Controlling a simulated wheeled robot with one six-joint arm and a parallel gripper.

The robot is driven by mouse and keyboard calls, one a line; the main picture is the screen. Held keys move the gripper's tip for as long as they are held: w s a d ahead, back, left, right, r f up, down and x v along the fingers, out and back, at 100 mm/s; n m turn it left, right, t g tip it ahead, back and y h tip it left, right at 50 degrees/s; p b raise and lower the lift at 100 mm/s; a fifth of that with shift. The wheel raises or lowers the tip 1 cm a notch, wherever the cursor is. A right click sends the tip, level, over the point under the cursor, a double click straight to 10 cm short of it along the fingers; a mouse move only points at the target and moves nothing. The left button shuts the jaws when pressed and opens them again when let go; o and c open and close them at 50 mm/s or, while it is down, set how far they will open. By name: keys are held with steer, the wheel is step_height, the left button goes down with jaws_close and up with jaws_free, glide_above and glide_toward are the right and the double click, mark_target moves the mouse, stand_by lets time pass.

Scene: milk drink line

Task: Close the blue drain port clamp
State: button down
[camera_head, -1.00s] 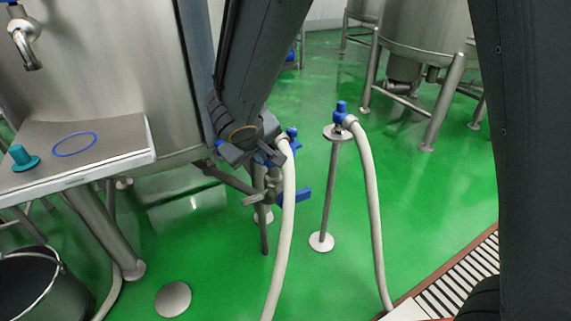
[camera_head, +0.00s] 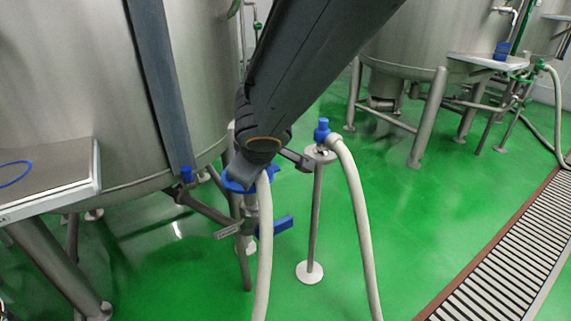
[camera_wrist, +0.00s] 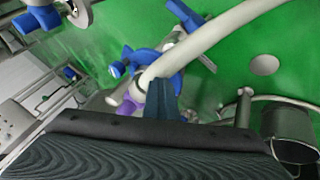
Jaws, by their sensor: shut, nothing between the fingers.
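The blue drain port clamp (camera_head: 236,186) is at the hose end low beside the large tank, partly hidden behind my arm. In the wrist view the blue clamp (camera_wrist: 172,62) curves around the pipe joint where a pale hose (camera_wrist: 222,28) begins. I cannot tell whether its two halves meet. My gripper (camera_wrist: 163,92) is shut and empty, its fingertips right at the near side of the clamp; whether they touch it is unclear. A blue valve handle (camera_head: 275,226) is below the clamp in the head view.
A thin stand (camera_head: 315,215) to the right carries a second hose with a blue fitting (camera_head: 321,131). A steel table (camera_head: 60,180) is at the left and a floor drain grate (camera_head: 500,265) at the right. A dark bucket (camera_wrist: 288,125) shows in the wrist view.

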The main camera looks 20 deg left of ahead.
steer(key=shift+w+d, duration=0.2)
steer(key=shift+w, duration=0.2)
steer(key=shift+r, duration=0.2)
steer(key=w+d+p+v, duration=0.1)
steer(key=p+v, duration=0.5)
steer(key=v, duration=0.4)
steer(key=d+m+h, duration=0.4)
steer(key=d+m, duration=0.2)
steer(key=d, duration=1.2)
steer(key=s+d+m+g, duration=0.65)
steer(key=s+d, duration=0.55)
steer(key=s, duration=0.2)
steer(key=d+r+m+p, duration=0.3)
steer(key=d+r+p, duration=0.6)
steer(key=p, duration=1.1)
step_height(320, 180, up, 2)
steer(key=shift+d+r, duration=0.2)
steer(key=shift+d, duration=0.15)
